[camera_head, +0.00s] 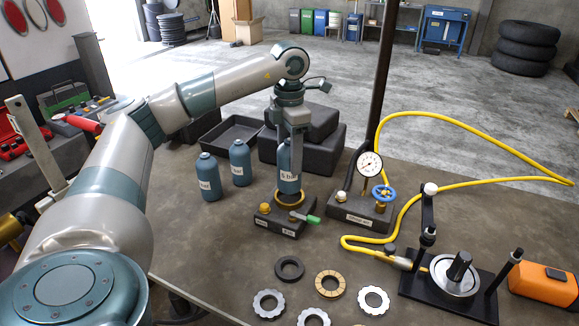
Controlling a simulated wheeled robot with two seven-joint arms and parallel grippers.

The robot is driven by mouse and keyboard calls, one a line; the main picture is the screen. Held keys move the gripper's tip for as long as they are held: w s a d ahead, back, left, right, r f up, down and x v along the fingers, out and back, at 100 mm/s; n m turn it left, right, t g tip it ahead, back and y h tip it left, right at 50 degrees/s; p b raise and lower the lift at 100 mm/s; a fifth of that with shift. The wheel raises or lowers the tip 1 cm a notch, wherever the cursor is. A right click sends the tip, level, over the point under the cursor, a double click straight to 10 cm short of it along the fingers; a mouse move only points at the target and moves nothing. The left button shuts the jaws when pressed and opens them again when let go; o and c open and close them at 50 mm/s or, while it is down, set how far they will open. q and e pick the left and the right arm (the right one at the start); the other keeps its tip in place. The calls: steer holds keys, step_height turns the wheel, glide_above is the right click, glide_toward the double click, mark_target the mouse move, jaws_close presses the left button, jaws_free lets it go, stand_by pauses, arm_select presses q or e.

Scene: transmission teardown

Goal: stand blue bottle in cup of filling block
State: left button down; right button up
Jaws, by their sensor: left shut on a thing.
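My left gripper (291,148) is shut on a blue bottle (287,172) with a printed label. The bottle is upright, its bottom at the brass-coloured cup (290,203) of the dark filling block (273,221). I cannot tell whether it rests in the cup or hangs just above it. The fingers hide part of its upper body. The block also has a brass knob (264,208) and a green-handled lever (306,218). Two more blue bottles stand to the left, one nearer (208,178) and one farther (240,162). My right gripper is not in view.
A gauge unit (362,208) with a blue valve wheel (382,193) and yellow hose stands right of the block. Dark crates (303,151) and a tray (229,137) lie behind. Several rings (330,284) lie in front. A black fixture (447,293) is at right.

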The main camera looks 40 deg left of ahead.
mark_target(289, 168)
arm_select(q)
steer(key=shift+r, duration=0.1)
steer(key=shift+f+p, duration=0.9)
steer(key=shift+f, duration=1.05)
steer(key=shift+f, duration=0.25)
steer(key=c, duration=0.8)
jaws_free()
steer(key=shift+r, duration=0.2)
